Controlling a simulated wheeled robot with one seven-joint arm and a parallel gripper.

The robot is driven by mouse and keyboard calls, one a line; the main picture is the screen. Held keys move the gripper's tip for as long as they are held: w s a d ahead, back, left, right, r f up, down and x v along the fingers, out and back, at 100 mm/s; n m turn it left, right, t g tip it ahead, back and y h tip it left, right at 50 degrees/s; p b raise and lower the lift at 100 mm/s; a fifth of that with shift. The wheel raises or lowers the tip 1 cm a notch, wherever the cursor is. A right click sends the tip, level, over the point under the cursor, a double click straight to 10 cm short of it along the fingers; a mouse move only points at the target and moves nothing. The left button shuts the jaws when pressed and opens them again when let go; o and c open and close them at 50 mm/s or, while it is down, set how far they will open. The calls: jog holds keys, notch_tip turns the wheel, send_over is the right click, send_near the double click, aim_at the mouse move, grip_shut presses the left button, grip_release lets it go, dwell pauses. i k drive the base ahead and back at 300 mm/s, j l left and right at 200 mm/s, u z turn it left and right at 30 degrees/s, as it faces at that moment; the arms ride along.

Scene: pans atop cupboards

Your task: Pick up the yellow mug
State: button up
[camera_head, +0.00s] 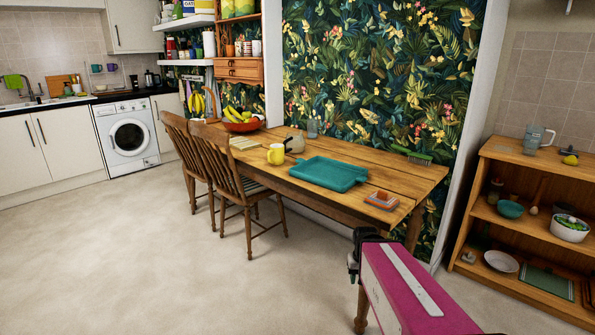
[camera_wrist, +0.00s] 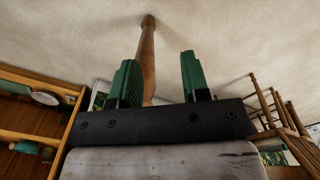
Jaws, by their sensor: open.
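The yellow mug (camera_head: 276,154) stands upright on the wooden table (camera_head: 392,173) in the head view, near the table's front edge and left of the teal tray. It does not show in the wrist view. My gripper (camera_wrist: 160,80) is open and empty in the wrist view, with its two green fingers apart. A table leg (camera_wrist: 146,55) shows beyond and between them. In the head view my pink arm is at the lower right, near the table's right end, well away from the mug. My fingers are hardly visible there.
A teal tray (camera_head: 328,173), an orange item (camera_head: 382,200), a beige pot (camera_head: 295,143) and a red fruit bowl (camera_head: 241,126) are on the table. Wooden chairs (camera_head: 228,170) stand at its front left. A wooden shelf (camera_head: 535,170) is at right. The front floor is clear.

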aim_at(276, 154)
jog(key=i+j+z, duration=0.2)
jog(key=j, duration=0.7)
jog(key=i+j+z, duration=0.2)
jog(key=j, duration=0.7)
jog(key=j+z, duration=0.2)
jog(key=j, duration=0.65)
